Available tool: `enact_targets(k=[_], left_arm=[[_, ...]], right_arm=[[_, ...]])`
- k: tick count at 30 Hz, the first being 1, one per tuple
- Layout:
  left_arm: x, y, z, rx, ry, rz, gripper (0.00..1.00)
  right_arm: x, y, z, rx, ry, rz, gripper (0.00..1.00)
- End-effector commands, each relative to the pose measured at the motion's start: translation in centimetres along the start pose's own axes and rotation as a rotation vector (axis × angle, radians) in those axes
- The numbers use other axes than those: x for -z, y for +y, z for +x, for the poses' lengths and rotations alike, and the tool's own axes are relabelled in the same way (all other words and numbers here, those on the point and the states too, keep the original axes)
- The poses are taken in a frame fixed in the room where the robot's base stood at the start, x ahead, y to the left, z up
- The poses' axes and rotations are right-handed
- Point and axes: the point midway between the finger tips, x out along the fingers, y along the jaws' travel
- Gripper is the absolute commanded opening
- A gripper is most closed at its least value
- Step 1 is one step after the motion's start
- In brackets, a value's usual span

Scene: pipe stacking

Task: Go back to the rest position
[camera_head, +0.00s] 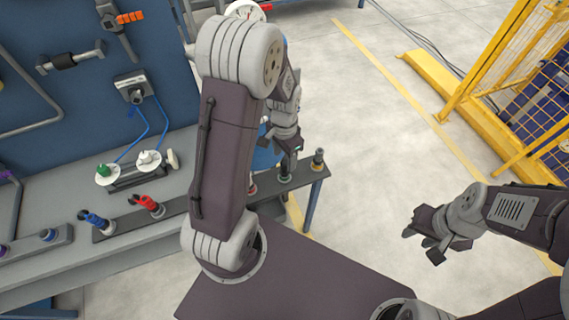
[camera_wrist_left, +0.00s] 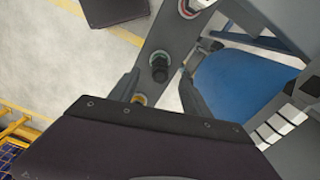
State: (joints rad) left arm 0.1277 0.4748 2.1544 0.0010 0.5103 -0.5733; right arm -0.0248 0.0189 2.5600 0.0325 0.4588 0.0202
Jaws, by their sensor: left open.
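My left gripper (camera_head: 291,158) hangs over the right end of the workbench, above the dark peg rail (camera_head: 302,180). In the left wrist view its two fingers (camera_wrist_left: 158,88) are spread apart. A dark green-topped peg (camera_wrist_left: 158,66) and a yellowish peg (camera_wrist_left: 139,99) show between and beyond them, with nothing visibly gripped. My right gripper (camera_head: 424,243) is over the open floor at the right, well away from the bench, its fingers apart and empty. Blue (camera_head: 92,218) and red (camera_head: 148,204) pipe pieces stand on the rail. My left arm hides the rail's middle.
The grey workbench (camera_head: 50,200) has a blue tool panel behind it, with green and white round fittings (camera_head: 107,173) on top. A blue stool-like shape (camera_wrist_left: 230,85) shows under the left wrist. Yellow fencing (camera_head: 500,80) stands at the right. Floor between is clear.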

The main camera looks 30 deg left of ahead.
Motion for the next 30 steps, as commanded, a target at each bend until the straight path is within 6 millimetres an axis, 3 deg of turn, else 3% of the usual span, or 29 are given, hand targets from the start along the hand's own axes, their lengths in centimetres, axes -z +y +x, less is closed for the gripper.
enact_targets(k=[5,16,19,22,25,27,30], left_arm=[[0.0,0.0,-2.1,0.001,0.001,0.000,0.56],[0.1,0.1,-2.3,0.000,0.000,0.005,0.56],[1.1,1.0,-4.5,0.030,0.050,0.045,0.56],[-0.5,4.2,-6.5,0.042,0.091,0.038,0.56],[-3.7,7.2,-6.8,0.028,0.112,-0.149,0.56],[-5.3,8.0,-6.1,0.014,0.102,-0.295,0.56],[-5.7,8.1,-5.7,0.006,0.100,-0.428,0.56]], right_arm=[[0.0,0.0,-0.2,0.000,0.000,0.000,0.36],[0.0,0.0,-0.2,0.000,0.000,0.000,0.36],[0.0,0.0,-0.2,0.000,0.000,0.000,0.36],[0.0,0.0,-0.2,0.000,0.000,0.000,0.36],[0.0,0.0,-0.1,0.000,0.000,0.000,0.36],[0.0,0.0,-0.1,0.000,0.000,0.000,0.36],[0.0,0.0,-0.2,0.000,0.000,0.000,0.36]])
